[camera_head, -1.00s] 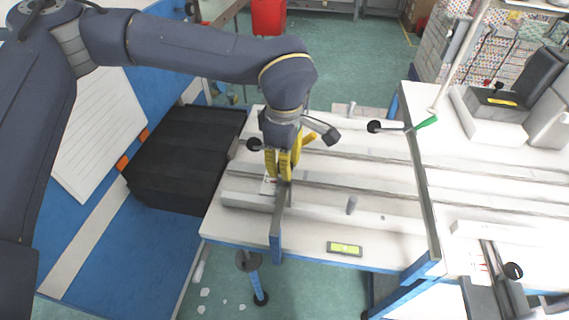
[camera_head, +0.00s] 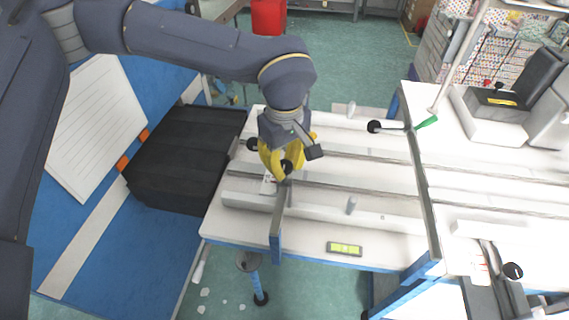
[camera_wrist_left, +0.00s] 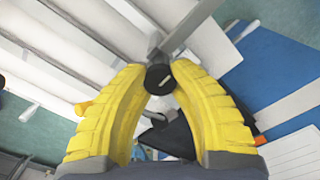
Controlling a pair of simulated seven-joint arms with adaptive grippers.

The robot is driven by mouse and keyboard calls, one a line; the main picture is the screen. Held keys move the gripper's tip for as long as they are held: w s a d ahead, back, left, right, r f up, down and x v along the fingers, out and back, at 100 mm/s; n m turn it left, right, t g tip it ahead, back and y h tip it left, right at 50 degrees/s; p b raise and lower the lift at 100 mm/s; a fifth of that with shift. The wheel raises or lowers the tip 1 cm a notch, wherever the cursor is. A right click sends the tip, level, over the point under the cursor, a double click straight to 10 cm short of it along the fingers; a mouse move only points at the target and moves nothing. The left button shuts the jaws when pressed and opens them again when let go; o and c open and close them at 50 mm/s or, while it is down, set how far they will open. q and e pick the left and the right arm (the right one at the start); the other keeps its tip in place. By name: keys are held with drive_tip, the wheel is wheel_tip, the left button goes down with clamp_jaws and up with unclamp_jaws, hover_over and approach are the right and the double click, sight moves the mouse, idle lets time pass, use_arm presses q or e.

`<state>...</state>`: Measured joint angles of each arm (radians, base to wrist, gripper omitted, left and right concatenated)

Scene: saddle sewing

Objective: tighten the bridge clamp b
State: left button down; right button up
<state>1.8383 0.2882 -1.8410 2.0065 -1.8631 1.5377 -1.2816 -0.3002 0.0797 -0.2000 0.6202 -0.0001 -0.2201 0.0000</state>
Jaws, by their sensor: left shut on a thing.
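My left gripper (camera_head: 280,168) reaches down over the left part of the white bench. Its yellow fingers are shut on a round black knob (camera_head: 286,167). In the left wrist view the knob (camera_wrist_left: 160,79) sits between the two fingertips of the gripper (camera_wrist_left: 161,80), at the end of a grey metal bar (camera_wrist_left: 178,32). A grey clamp bar (camera_head: 277,228) crosses the bench's front side just below the gripper. A second long bar (camera_head: 422,190) crosses further right. I cannot tell from labels which clamp is b. My right gripper is not in view.
The white bench (camera_head: 330,236) has long rails across it. A green level (camera_head: 344,248) lies at its front edge. A black box (camera_head: 185,165) stands left. A blue post (camera_head: 257,285) stands below the front edge.

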sight(285, 164)
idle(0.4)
use_arm(q)
drive_tip(key=c, duration=1)
unclamp_jaws()
drive_tip(key=shift+o, duration=0.2)
drive_tip(key=shift+r, duration=0.1)
wheel_tip(285, 164, up, 12)
